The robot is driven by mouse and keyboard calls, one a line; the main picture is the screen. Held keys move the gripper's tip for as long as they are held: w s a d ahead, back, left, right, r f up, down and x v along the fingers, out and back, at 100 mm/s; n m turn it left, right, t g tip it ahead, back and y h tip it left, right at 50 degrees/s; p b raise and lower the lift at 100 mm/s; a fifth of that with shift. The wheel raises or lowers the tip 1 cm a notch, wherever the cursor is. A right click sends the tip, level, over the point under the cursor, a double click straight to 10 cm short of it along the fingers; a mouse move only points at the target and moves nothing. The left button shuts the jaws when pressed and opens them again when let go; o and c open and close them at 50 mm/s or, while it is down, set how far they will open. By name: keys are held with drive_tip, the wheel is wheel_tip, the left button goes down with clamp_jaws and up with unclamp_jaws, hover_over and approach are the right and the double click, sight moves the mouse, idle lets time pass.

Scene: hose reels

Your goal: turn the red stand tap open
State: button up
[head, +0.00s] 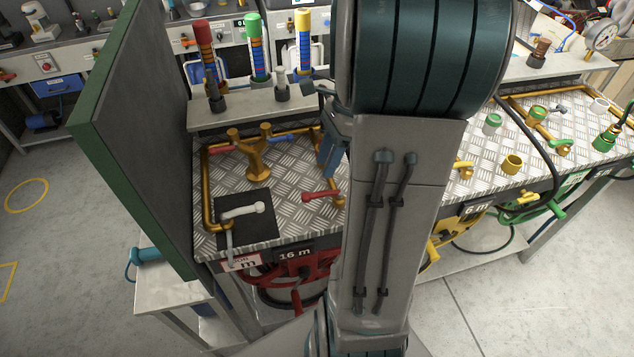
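A red lever (321,196) sits on a brass tap at the front of the metal-plate bench, left of my arm. It lies roughly level, pointing left; my arm covers the area just right of it. Another red lever (219,149) is on the left side of a brass Y-shaped fitting (257,158), which has a blue lever on its right. I cannot tell for sure which is the red stand tap. A blue-grey part (330,150), perhaps of my gripper, shows beside my arm above the front red lever. The fingertips are hidden.
A tall green-edged panel (135,135) stands at the left end of the bench. A white-handled lever (243,211) is on a black mat nearby. A red hose reel (290,278) hangs below. Yellow and green fittings (512,165) stand right of my arm.

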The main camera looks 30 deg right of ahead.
sight(314, 193)
drive_tip(key=x, duration=0.7)
clamp_jaws()
drive_tip(key=shift+d, duration=0.2)
